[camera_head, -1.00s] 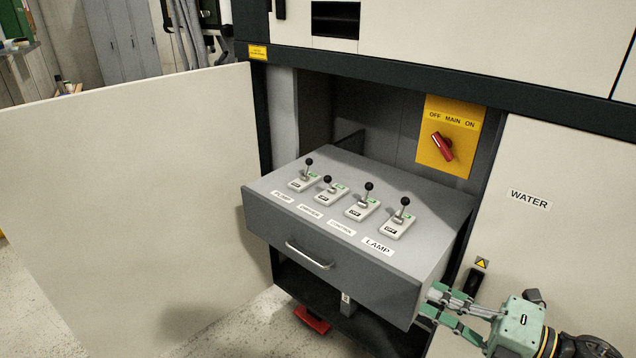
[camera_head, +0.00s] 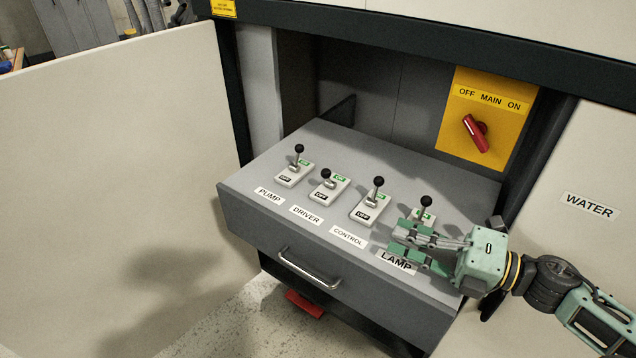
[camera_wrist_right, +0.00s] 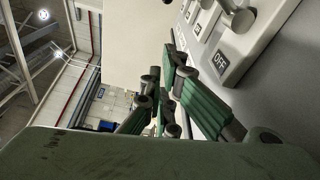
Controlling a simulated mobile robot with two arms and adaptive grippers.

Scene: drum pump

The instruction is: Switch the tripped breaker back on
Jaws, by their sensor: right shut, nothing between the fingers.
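Several breaker switches stand in a row on the grey drawer box (camera_head: 262,222), each a pale plate with a black-knobbed lever. The PUMP lever (camera_head: 299,149), CONTROL lever (camera_head: 378,182) and LAMP lever (camera_head: 426,202) stand up tall. The DRIVER lever (camera_head: 326,175) sits lower, tipped toward its OFF side. My right gripper (camera_head: 398,240) is shut and empty over the box's front right, by the LAMP label (camera_head: 396,262). It hides the lower part of the LAMP plate. In the right wrist view, its fingers (camera_wrist_right: 172,88) are beside a plate marked OFF (camera_wrist_right: 222,62). My left gripper is out of view.
A yellow panel with a red main switch (camera_head: 476,133) is on the back wall at right. A large pale door panel (camera_head: 110,190) stands open at left. The drawer handle (camera_head: 308,270) projects from the front. The space above the levers is clear.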

